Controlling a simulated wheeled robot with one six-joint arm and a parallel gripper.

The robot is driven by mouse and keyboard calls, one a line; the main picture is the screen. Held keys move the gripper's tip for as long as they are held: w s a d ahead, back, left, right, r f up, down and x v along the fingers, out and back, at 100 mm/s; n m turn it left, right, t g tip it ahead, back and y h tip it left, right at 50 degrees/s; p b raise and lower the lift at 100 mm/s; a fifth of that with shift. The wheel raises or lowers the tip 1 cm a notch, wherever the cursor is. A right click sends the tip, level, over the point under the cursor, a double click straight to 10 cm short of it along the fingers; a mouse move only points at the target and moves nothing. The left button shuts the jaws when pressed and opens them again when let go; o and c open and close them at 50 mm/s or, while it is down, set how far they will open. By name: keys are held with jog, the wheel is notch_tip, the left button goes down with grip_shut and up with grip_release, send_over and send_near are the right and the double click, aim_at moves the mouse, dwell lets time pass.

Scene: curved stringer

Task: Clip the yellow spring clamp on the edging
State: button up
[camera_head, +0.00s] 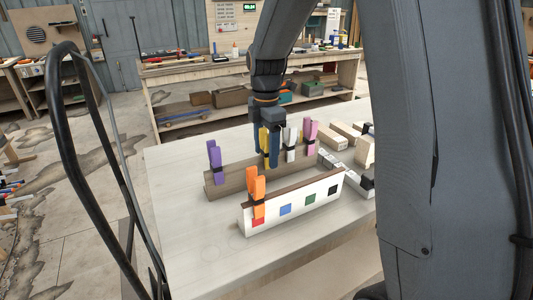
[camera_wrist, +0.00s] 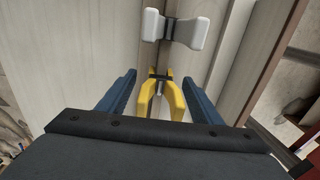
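The yellow spring clamp (camera_head: 264,140) sits upright on the rear wooden rail, partly hidden by my gripper (camera_head: 272,152). In the wrist view the yellow clamp (camera_wrist: 160,95) lies between the blue fingers of my gripper (camera_wrist: 161,80), with a gap on each side. The fingers are open and hold nothing. The edging (camera_head: 292,190) is the brown strip along the top of the white front panel (camera_head: 300,207). An orange clamp (camera_head: 256,188) is on its left end, above a red square. Blue, green and black squares follow to the right.
The rear rail (camera_head: 228,182) also bears a purple clamp (camera_head: 214,157) at left, and a white clamp (camera_head: 291,143) and pink clamp (camera_head: 310,133) at right. Wooden blocks (camera_head: 345,131) lie at the right. The bench top (camera_head: 185,225) is clear at front left.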

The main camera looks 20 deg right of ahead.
jog(key=c, duration=1.3)
